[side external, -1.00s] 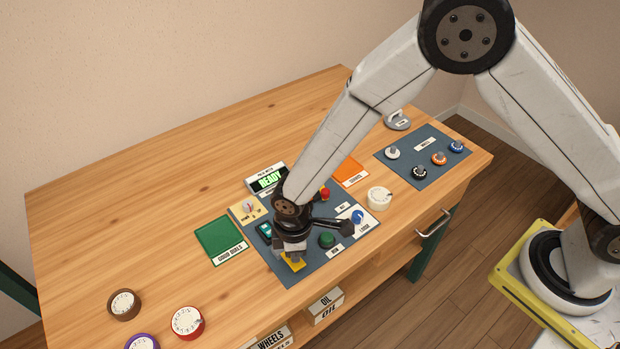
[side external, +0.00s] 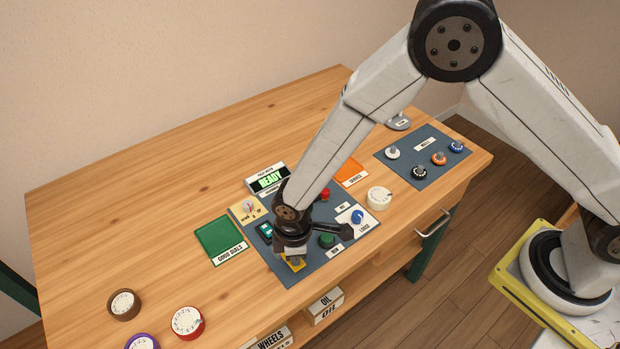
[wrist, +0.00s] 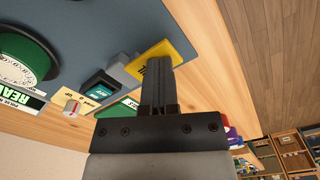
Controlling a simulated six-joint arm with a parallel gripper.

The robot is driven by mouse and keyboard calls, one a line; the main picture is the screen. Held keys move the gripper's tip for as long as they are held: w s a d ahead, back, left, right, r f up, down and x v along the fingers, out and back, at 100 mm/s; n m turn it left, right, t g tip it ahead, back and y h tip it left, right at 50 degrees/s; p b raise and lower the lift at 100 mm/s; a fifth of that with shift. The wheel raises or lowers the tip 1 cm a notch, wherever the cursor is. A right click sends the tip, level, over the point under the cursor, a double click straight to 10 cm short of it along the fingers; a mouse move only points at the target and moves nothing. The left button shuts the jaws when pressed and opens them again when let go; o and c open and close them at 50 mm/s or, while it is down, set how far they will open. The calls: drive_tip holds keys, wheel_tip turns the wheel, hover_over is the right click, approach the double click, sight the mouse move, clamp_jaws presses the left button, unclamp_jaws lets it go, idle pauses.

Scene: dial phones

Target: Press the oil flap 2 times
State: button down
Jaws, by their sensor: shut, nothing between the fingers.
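The yellow oil flap (side external: 291,265) is at the front edge of the grey-blue panel (side external: 280,276), partly hidden by my gripper in the side view. My gripper (side external: 295,259) is shut and empty, pointing down right over the flap. In the wrist view, my shut fingers (wrist: 157,68) reach to the yellow flap (wrist: 170,49) and cover part of its lettering. The tips look to be at or just above the flap; I cannot tell whether they touch.
A display reads READY (side external: 268,179). A teal switch (side external: 265,230), a green button (side external: 327,240), a blue knob (side external: 357,216) and a red button (side external: 325,194) are close by. A green tray (side external: 219,239) lies left. Several dials, including a red one (side external: 187,322), stand front left.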

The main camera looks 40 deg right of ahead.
drive_tip(key=shift+f, duration=0.2)
drive_tip(key=shift+r, duration=3)
wheel_tip(320, 180, up, 3)
drive_tip(key=shift+r, duration=0.1)
drive_tip(key=shift+f, duration=3.3)
